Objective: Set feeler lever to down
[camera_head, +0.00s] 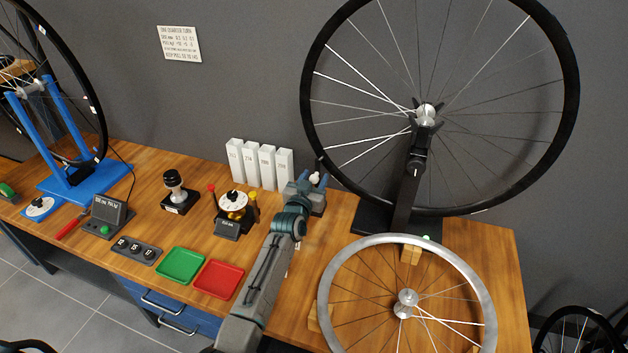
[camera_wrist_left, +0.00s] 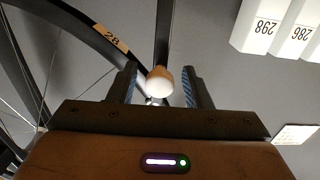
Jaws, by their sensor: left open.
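The feeler lever shows in the left wrist view as a dark shaft ending in a pale rounded knob (camera_wrist_left: 160,80). The knob is between the two fingers of my left gripper (camera_wrist_left: 160,88), with gaps on both sides. In the head view, the left gripper (camera_head: 314,180) is open at a small dark grey device (camera_head: 319,202) near the back of the bench, beside the white boxes. The gripper hides part of this device. I cannot tell whether the lever is up or down. My right gripper is not in view.
White numbered boxes (camera_head: 260,165) stand left of the gripper. A large black wheel (camera_head: 571,90) on a stand is close on the right. A silver rim (camera_head: 330,283) lies in front. Green (camera_head: 181,265) and red (camera_head: 218,279) trays and a dial device (camera_head: 233,203) sit left of my arm.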

